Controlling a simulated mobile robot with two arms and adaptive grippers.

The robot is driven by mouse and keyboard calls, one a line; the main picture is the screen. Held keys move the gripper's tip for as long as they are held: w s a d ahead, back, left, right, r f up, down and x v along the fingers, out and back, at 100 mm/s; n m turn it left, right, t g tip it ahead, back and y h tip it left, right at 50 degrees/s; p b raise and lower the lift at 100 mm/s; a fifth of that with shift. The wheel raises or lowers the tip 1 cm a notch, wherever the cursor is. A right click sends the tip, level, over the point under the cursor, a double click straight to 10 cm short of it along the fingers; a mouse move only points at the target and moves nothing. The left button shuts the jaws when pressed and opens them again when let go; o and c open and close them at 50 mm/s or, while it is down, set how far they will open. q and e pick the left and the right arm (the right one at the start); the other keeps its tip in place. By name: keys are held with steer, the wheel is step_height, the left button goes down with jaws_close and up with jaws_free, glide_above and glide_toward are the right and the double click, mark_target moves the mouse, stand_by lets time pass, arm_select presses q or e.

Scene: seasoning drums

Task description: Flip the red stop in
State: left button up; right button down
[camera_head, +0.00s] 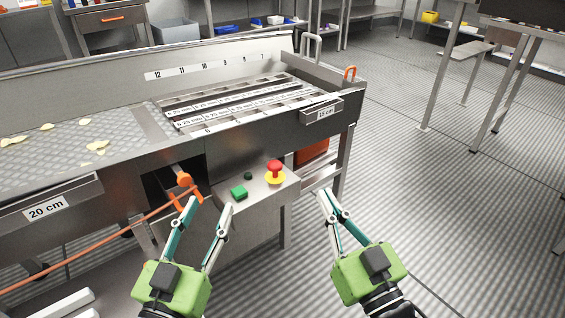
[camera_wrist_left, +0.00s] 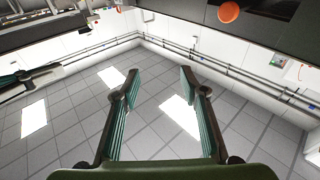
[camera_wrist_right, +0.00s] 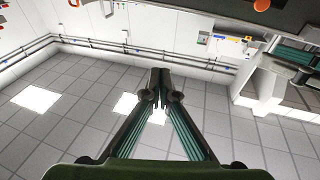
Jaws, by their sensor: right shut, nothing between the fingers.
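An orange-red lever-like piece with a rounded knob (camera_head: 183,180) sits at a dark opening in the steel bench front. A red mushroom button (camera_head: 275,167) on a yellow base is on the control panel to its right. I cannot tell for sure which is the red stop. My left gripper (camera_head: 210,203) is open and empty, its left fingertip close to or overlapping the orange-red piece; contact is unclear. It also shows in the left wrist view (camera_wrist_left: 159,74), with an orange-red disc (camera_wrist_left: 229,12) above. My right gripper (camera_head: 323,193) is shut and empty, right of the panel.
The panel also has a green button (camera_head: 239,193) and a small dark one (camera_head: 248,176). An orange cord (camera_head: 110,238) runs left from the opening. The bench carries a slotted tray (camera_head: 228,106) and an orange clip (camera_head: 350,73).

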steer(key=w+a+f+n+g+y, duration=0.1)
steer(key=w+a+n+g+y, duration=0.25)
steer(key=w+a, duration=0.2)
arm_select(q)
step_height(320, 180, down, 8)
steer(key=a+g+y+p, duration=0.1)
steer(key=g, duration=0.2)
steer(key=shift+s+r+g, duration=0.25)
steer(key=shift+s+g, duration=0.05)
steer(key=shift+g, duration=0.1)
arm_select(e)
steer(key=w+d+f+g, duration=0.2)
steer(key=w+d, duration=0.2)
steer(key=w, duration=0.3)
steer(key=shift+w+m, duration=0.3)
steer(key=shift+m, duration=0.05)
arm_select(q)
steer(key=shift+a, duration=0.1)
arm_select(e)
steer(key=shift+h, duration=0.25)
